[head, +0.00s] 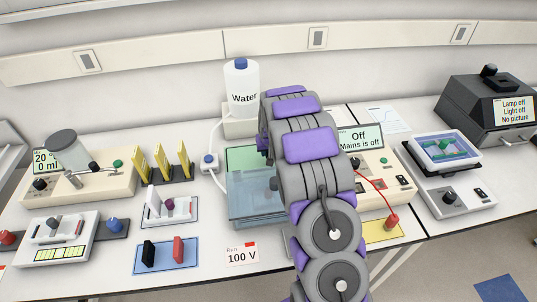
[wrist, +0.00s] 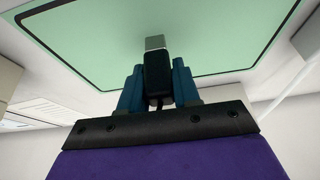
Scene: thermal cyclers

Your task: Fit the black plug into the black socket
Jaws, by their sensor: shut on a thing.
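In the wrist view my gripper (wrist: 157,75) has its blue fingers shut on the black plug (wrist: 157,72). The plug's grey tip (wrist: 155,42) points away from my gripper, in front of a pale green surface. A short piece of dark cable (wrist: 160,103) shows between the fingers. In the head view my arm hides the gripper and the plug. I cannot make out the black socket for sure; a small dark part (head: 273,184) shows at the clear tank (head: 250,197), beside my arm.
A red plug (head: 392,222) on a red cable lies on a yellow mat right of my arm. A water bottle (head: 241,85) stands behind the tank. A blue mat (head: 166,262) bears a black and a red block. Yellow-topped racks (head: 160,170) stand left.

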